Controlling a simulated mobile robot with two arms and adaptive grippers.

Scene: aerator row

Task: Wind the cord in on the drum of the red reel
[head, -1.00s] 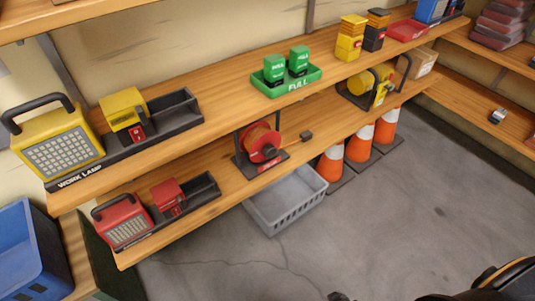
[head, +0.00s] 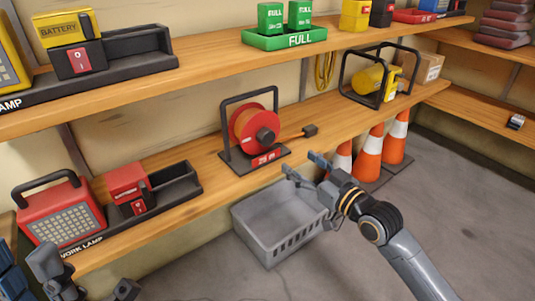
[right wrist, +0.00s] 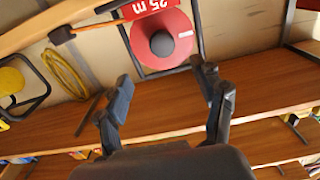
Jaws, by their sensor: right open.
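The red reel (head: 256,130) stands upright in a black frame on the lower shelf, with a dark knob (head: 265,138) on its face. A short orange cord (head: 292,138) runs from it to a black plug (head: 310,131) on the shelf. My right gripper (head: 302,166) is open and empty, in front of the shelf and below right of the reel. In the right wrist view, the reel (right wrist: 161,38) appears upside down beyond the open fingers (right wrist: 163,82), apart from them. My left gripper (head: 60,275) shows only partly at the lower left; its jaw state is unclear.
A red work lamp (head: 60,210) and a red battery in a black holder (head: 185,182) stand left of the reel. A yellow reel (head: 375,78) stands to its right. A grey crate (head: 270,230) and orange cones (head: 370,155) are on the floor below. The upper shelf (head: 215,65) overhangs.

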